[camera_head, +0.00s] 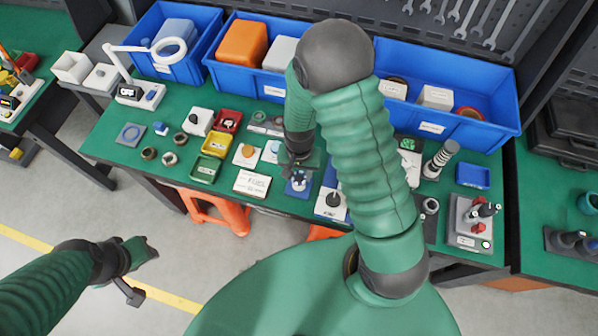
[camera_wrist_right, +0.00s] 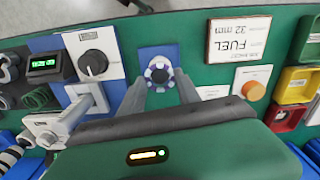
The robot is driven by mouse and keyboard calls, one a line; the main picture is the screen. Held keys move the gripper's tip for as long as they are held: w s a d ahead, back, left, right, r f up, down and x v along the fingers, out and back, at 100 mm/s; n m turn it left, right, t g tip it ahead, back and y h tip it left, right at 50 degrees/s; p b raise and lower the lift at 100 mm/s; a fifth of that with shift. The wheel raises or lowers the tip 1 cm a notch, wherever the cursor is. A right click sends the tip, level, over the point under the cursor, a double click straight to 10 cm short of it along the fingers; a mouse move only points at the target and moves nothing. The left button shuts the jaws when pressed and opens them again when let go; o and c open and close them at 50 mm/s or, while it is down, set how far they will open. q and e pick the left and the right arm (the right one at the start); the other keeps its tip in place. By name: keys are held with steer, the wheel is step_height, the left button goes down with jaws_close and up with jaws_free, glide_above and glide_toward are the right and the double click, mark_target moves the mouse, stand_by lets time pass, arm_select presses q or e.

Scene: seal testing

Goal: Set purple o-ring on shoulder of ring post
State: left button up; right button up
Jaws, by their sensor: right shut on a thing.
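The ring post stands on a small blue base (camera_head: 293,192), just below my right gripper (camera_head: 299,170) in the head view. In the right wrist view the post's round white-and-blue top (camera_wrist_right: 158,73) has a dark centre, over its blue base (camera_wrist_right: 146,52). My right gripper's two fingers (camera_wrist_right: 160,84) reach down on either side of this top and are shut on a small ring, the purple o-ring. The ring blends with the post top, and I cannot tell whether it rests on the shoulder. My left gripper (camera_head: 145,268) is open and empty over the floor.
A white FUEL box (camera_head: 252,184) and a dial box (camera_head: 333,203) flank the post. Yellow and red trays (camera_head: 215,144) stand to the left. Blue bins (camera_head: 450,90) line the back. A red-handled fixture (camera_head: 475,222) stands at the right. Little free room surrounds the post.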

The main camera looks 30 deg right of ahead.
steer(key=shift+f+b, duration=0.4)
steer(key=shift+f, duration=0.25)
stand_by(0.3)
steer(key=o, duration=1.1)
steer(key=shift+c, duration=0.2)
step_height(320, 180, up, 7)
steer(key=p, duration=0.6)
steer(key=shift+r+p, duration=0.1)
steer(key=shift+p, duration=0.25)
